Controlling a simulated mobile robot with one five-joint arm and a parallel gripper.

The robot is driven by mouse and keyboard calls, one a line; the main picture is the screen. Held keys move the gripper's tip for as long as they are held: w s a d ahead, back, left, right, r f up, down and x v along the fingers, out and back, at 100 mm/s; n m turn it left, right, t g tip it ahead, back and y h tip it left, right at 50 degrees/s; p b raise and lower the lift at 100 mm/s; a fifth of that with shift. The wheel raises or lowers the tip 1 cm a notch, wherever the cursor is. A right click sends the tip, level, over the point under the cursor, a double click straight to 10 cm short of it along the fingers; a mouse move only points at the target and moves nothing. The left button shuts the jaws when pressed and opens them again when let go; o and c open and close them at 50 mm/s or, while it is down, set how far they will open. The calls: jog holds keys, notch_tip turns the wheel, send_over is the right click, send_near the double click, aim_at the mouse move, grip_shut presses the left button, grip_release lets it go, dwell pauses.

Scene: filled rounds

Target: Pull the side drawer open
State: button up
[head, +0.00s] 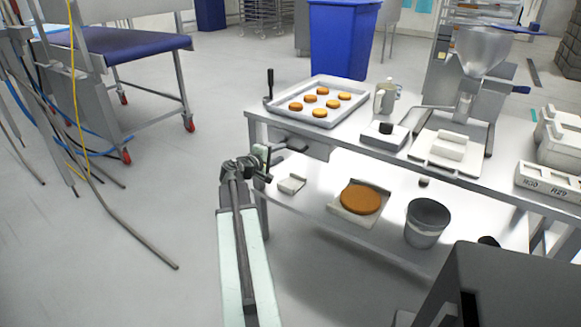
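My gripper (268,160) is at the table's left end, close to the drawer's front. Dark parts of the gripper overlap the drawer's near side, so its handle is not clear to see. Whether the fingers touch the drawer, and whether they are open or shut, cannot be told at this size.
The steel table (262,121) bears a tray (336,82) of several orange rounds, a jug (387,97), a scale (384,136) and a hopper machine (480,55). Its lower shelf holds a large orange round (360,199) and a grey bucket (427,222). Floor left of the table is clear, with cables farther left.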

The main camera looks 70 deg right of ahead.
aim_at(290, 148)
jog(key=b+x, duration=0.1)
jog(key=x, duration=0.7)
jog(key=shift+s+r, duration=0.1)
grip_shut()
dwell(1.2)
